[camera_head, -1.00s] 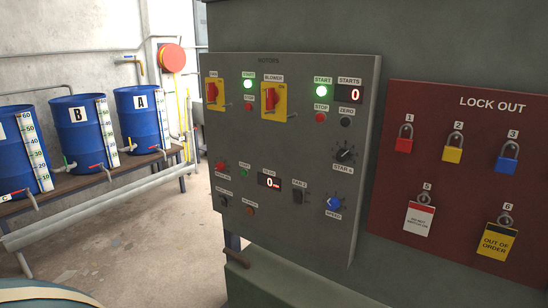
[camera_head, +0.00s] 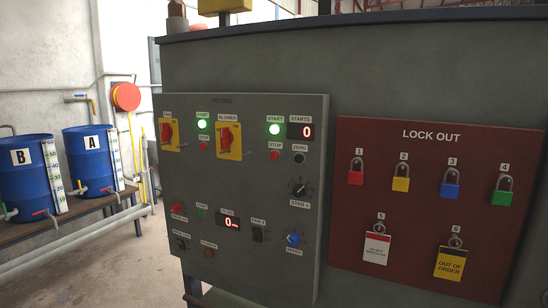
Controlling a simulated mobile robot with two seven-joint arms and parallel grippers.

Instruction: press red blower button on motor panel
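The grey motor panel (camera_head: 255,255) faces me left of centre and is labelled MOTORS. Under the BLOWER label is a red rotary switch (camera_head: 226,138) on a yellow plate. To its right are a lit green START button (camera_head: 274,129) and, below that, a small red STOP button (camera_head: 275,155). Another lit green button (camera_head: 202,124) and red button (camera_head: 203,146) stand left of the blower switch, beside a second red rotary switch (camera_head: 167,132) on yellow. The STARTS display (camera_head: 300,131) reads 0. Neither gripper is in view.
A dark red lock out board (camera_head: 400,275) with several coloured padlocks and tags is right of the panel. Blue barrels (camera_head: 90,165) marked A and B stand on a bench at left, near a red hose reel (camera_head: 126,97). Some floor (camera_head: 110,275) is clear at lower left.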

